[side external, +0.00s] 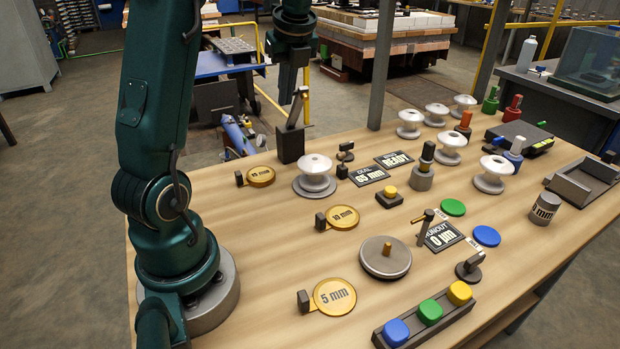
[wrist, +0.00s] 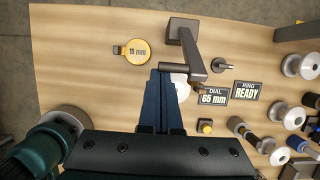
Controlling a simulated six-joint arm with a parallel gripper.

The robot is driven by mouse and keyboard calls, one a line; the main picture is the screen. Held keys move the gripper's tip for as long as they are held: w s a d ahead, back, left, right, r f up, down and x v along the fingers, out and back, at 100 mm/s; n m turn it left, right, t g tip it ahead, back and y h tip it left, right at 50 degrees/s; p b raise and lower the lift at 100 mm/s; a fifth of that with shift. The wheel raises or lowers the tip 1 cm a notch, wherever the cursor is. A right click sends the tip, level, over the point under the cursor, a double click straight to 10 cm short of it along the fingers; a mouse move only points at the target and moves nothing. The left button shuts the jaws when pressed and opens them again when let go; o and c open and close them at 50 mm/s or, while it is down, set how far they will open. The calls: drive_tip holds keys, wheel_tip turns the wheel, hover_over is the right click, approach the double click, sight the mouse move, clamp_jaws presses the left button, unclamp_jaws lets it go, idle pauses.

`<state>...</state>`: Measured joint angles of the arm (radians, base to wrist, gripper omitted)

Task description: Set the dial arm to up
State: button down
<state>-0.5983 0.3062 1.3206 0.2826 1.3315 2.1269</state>
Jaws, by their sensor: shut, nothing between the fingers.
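The dial arm (side external: 295,112) is a grey bar hinged on a dark block (side external: 290,144) at the back left of the bench. It leans upward and slightly right, not fully upright. In the wrist view the dial arm (wrist: 192,55) runs from its block to a short crossbar (wrist: 183,69) near my fingertips. My gripper (side external: 293,98) is shut and empty, pointing down close to the arm's upper end; whether it touches cannot be told. In the wrist view my gripper (wrist: 162,75) partly overlaps a white insulator disc (wrist: 181,88) on a round base.
A sign (side external: 368,174) reading DIAL 65 mm and another (side external: 394,159) reading READY lie right of the insulator. A brass 15 mm disc (wrist: 137,51) lies left of the block. White insulators stand at the back right; several coloured buttons are in front.

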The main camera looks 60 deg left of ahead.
drive_tip(key=shift+a+r+h, duration=0.45)
drive_tip(key=shift+a+h, duration=0.15)
drive_tip(key=shift+a, duration=0.25)
drive_tip(key=shift+a+r, duration=0.25)
drive_tip(key=shift+a, duration=0.5)
drive_tip(key=shift+a+r, duration=0.3)
drive_tip(key=shift+a, duration=0.5)
drive_tip(key=shift+a+r, duration=0.25)
drive_tip(key=shift+a, duration=0.5)
